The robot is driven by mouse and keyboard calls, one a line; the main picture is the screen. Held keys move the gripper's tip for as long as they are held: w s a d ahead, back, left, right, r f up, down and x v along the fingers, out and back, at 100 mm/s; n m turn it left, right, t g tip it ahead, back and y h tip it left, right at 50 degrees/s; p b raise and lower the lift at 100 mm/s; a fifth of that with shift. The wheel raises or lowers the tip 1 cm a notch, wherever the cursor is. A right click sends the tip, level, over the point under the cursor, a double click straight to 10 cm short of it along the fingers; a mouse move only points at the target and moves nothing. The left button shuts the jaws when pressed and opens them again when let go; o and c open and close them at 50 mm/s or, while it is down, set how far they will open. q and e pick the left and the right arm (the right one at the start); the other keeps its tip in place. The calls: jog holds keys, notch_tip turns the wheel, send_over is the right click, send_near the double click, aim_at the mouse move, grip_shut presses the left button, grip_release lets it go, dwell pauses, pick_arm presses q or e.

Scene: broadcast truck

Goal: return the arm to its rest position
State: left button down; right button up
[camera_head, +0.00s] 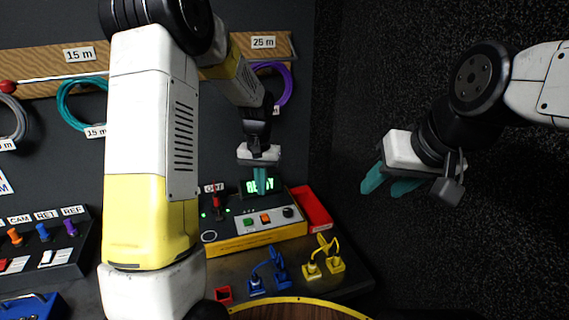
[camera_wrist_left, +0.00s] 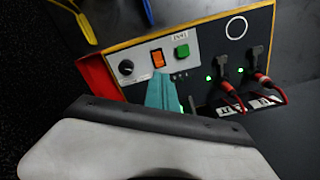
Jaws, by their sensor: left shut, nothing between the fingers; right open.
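My left gripper (camera_head: 261,190) is shut and empty, its teal fingers pointing down above the yellow-edged control box (camera_head: 256,236). In the head view the fingers cover part of the box's green lit display (camera_head: 249,186). In the left wrist view my left gripper (camera_wrist_left: 161,92) shows as a closed teal wedge over the panel beside the orange button (camera_wrist_left: 158,59) and green button (camera_wrist_left: 182,51). Whether it touches the panel cannot be told. My right gripper (camera_head: 393,181) is open and empty, well to the right of the box, before the dark wall.
A red tray (camera_head: 314,207) adjoins the box. Blue (camera_head: 281,268) and yellow (camera_head: 335,262) cabled plugs stand on the bench in front. A patch panel (camera_head: 45,250) is at left. Coiled cables, including a purple one (camera_head: 286,84), hang behind. Red-cabled connectors (camera_wrist_left: 258,74) sit in the box.

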pick_arm(q)
jog(key=s+a+r+t+h, duration=0.1)
jog(key=s+a+r+t, duration=0.15)
jog(key=s+r, duration=1.1)
jog(key=s+r+t+h, duration=0.1)
jog(key=s+r+t, duration=0.2)
jog(key=s, duration=0.7)
jog(key=shift+s+r+n, duration=0.4)
jog(key=shift+r, duration=0.45)
jog(key=shift+d+t, duration=0.1)
jog(key=shift+t, duration=0.15)
